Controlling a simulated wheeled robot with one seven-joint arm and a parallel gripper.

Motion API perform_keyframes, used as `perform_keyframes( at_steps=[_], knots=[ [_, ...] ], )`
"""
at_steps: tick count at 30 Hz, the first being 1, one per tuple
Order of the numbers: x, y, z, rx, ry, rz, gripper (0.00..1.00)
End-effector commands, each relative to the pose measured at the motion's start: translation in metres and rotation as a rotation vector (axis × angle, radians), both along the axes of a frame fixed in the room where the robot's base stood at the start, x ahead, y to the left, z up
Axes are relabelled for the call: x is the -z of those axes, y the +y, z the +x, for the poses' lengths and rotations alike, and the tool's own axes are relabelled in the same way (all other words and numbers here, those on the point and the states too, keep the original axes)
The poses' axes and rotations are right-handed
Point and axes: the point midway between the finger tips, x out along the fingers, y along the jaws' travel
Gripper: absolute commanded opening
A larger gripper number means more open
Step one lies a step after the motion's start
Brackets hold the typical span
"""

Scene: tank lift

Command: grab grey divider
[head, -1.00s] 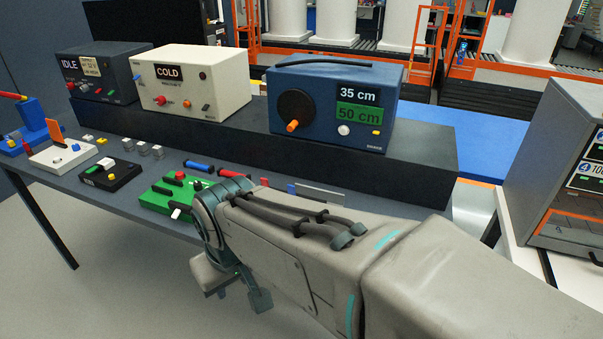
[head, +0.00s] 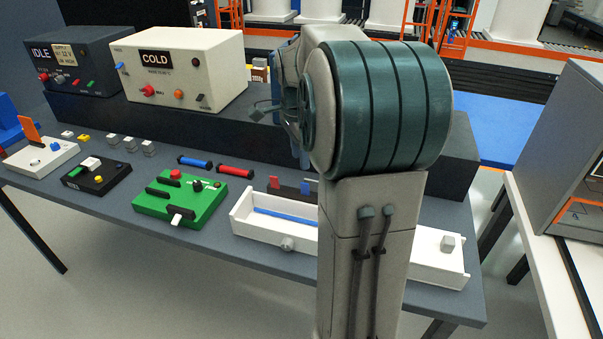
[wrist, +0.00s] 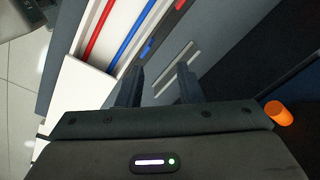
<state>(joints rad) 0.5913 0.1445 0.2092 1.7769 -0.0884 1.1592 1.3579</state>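The grey divider (wrist: 176,66) shows in the wrist view as thin, light parallel edges on the dark tabletop. It lies beyond and between my fingertips in that picture. My gripper (wrist: 160,78) is open, its two dark fingers apart with nothing visibly held. I cannot tell how high the fingers are above the divider. In the head view my arm hides the grey divider and most of my gripper. The blue one also shows in the wrist view (wrist: 148,48).
A white tray (head: 250,231) with a knob sits at the table's front edge, partly behind my arm. A green panel (head: 180,203) is left of it. A dark raised shelf (head: 200,125) carries a white COLD box (head: 185,75). An orange knob (wrist: 278,113) is right of my gripper.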

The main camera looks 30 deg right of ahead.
Motion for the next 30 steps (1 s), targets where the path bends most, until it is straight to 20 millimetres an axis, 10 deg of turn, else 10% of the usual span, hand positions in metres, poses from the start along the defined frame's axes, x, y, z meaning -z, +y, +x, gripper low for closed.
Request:
perform_keyframes(
  at_steps=[10,30],
  knots=[
    [0.027,-0.109,0.025,0.657,0.012,0.077,0.33],
    [0.115,-0.118,0.025,0.725,0.014,0.085,0.33]
  ],
)
